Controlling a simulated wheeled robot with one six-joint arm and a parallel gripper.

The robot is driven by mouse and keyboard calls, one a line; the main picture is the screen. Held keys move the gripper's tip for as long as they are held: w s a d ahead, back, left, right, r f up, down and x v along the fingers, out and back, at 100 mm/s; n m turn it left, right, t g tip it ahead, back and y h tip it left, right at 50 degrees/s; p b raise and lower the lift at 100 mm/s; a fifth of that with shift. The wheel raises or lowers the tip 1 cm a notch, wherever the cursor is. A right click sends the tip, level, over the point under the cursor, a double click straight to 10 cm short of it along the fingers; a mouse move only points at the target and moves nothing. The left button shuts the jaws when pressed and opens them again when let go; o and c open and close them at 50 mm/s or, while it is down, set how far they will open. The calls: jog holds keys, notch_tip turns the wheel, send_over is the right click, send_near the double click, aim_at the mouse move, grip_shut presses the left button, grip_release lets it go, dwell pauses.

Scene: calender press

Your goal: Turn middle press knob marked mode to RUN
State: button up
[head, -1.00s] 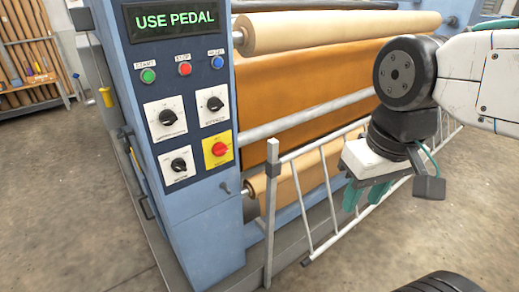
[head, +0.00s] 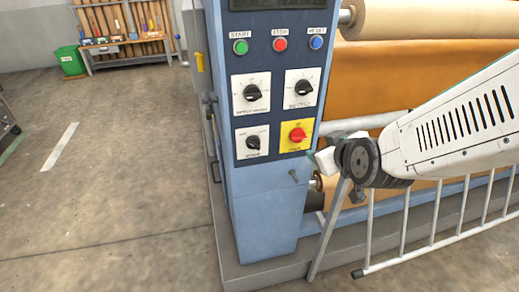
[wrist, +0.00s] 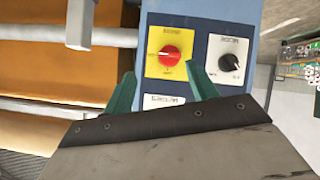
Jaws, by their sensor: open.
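The press panel (head: 232,80) carries several knobs. Two black knobs on white plates form the upper row, at left (head: 252,93) and right (head: 303,88). Below are a black knob (head: 254,142) on a white plate and a red knob (head: 297,135) on a yellow plate. In the wrist view, upside down, the red knob (wrist: 170,54) and lower black knob (wrist: 229,62) show beyond my gripper (wrist: 162,77). Its teal fingers are apart and empty. In the head view it is partly hidden beside the panel's lower right.
Green start (head: 241,47), red stop (head: 280,44) and blue reset (head: 316,42) buttons sit above the knobs. A white rail (head: 405,215) and rollers (head: 420,18) lie right of the panel.

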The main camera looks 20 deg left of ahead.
jog(key=a+f+n+t+y, duration=0.2)
jog(key=a+f+n, duration=0.15)
jog(key=a, duration=0.45)
jog(key=n+t+y, duration=0.2)
jog(key=n+t, duration=0.1)
send_near(256, 148)
jog(key=w, duration=0.1)
jog(key=shift+m, duration=0.25)
jog(key=x, duration=0.8)
jog(key=shift+a+r, duration=0.1)
jog(key=shift+a, duration=0.2)
jog(key=shift+s, duration=0.1)
jog(key=c, duration=1)
